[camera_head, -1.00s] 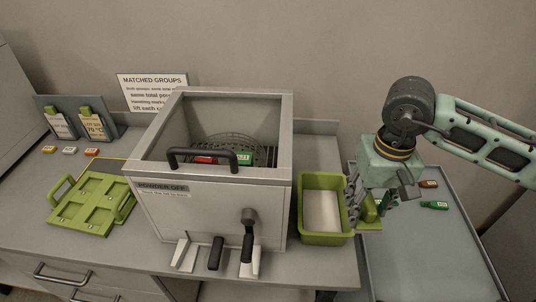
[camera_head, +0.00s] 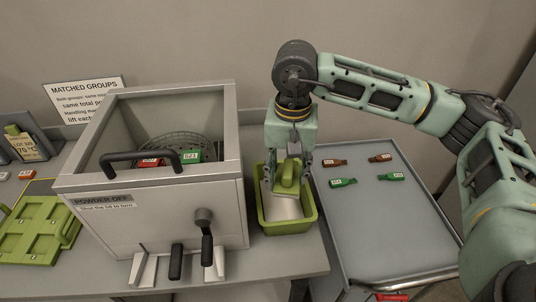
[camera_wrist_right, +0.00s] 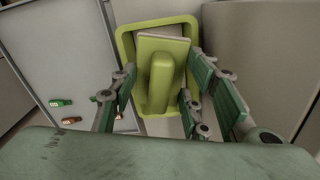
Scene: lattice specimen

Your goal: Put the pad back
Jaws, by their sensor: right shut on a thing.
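The pad (camera_head: 289,175) is green with a raised grip bar. My right gripper (camera_head: 288,184) is shut on that bar and points down over the green tray (camera_head: 288,228). A pale flat surface (camera_head: 281,209) shows inside the tray. In the right wrist view the pad (camera_wrist_right: 161,76) lies between the fingers of my right gripper (camera_wrist_right: 160,92), within the outline of the tray (camera_wrist_right: 124,42). I cannot tell whether the pad touches the tray's inside or hangs just above it. My left gripper is not in view.
A grey open-topped box (camera_head: 150,215) with a black handle stands left of the tray, holding red and green labelled pieces. A cart (camera_head: 370,235) on the right carries several small bottles. A green carrier (camera_head: 35,230) lies far left.

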